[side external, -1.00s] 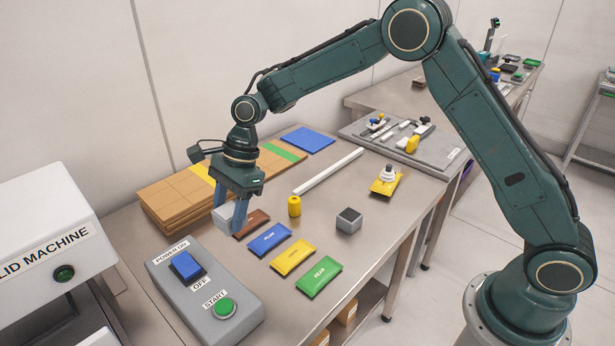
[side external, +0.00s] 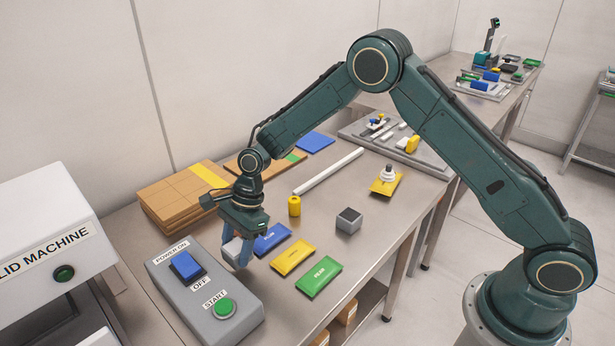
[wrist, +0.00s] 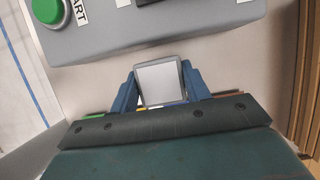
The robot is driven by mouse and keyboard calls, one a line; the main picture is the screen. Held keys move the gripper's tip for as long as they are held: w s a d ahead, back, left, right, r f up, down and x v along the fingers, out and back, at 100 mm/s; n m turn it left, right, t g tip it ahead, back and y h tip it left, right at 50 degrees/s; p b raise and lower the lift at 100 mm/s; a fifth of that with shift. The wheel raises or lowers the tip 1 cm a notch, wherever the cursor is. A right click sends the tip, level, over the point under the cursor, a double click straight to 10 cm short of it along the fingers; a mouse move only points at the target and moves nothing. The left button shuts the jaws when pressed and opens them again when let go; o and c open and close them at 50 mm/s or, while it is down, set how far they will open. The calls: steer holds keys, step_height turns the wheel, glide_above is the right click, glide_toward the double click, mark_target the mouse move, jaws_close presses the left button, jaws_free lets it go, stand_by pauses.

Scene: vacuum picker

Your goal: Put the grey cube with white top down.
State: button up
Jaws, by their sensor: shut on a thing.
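The grey cube with a white top (side external: 231,247) is between the blue fingers of my gripper (side external: 238,262). My gripper is shut on it, low over the table between the control box and the blue plate. I cannot tell whether the cube touches the table. In the wrist view the cube (wrist: 160,82) shows its pale face between both fingers of my gripper (wrist: 160,88). In the side view a finger and the gripper body hide part of the cube.
The control box (side external: 205,305) stands just left of my gripper. The blue (side external: 272,238), yellow (side external: 293,257) and green (side external: 319,276) plates lie to the right. A dark-topped grey cube (side external: 348,221) and a yellow cylinder (side external: 294,206) stand beyond. Bare table lies around them.

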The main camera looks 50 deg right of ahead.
mark_target(238, 256)
steer(key=shift+f, duration=1.45)
steer(key=shift+f, duration=0.1)
steer(key=o, duration=1)
steer(key=v, duration=1.2)
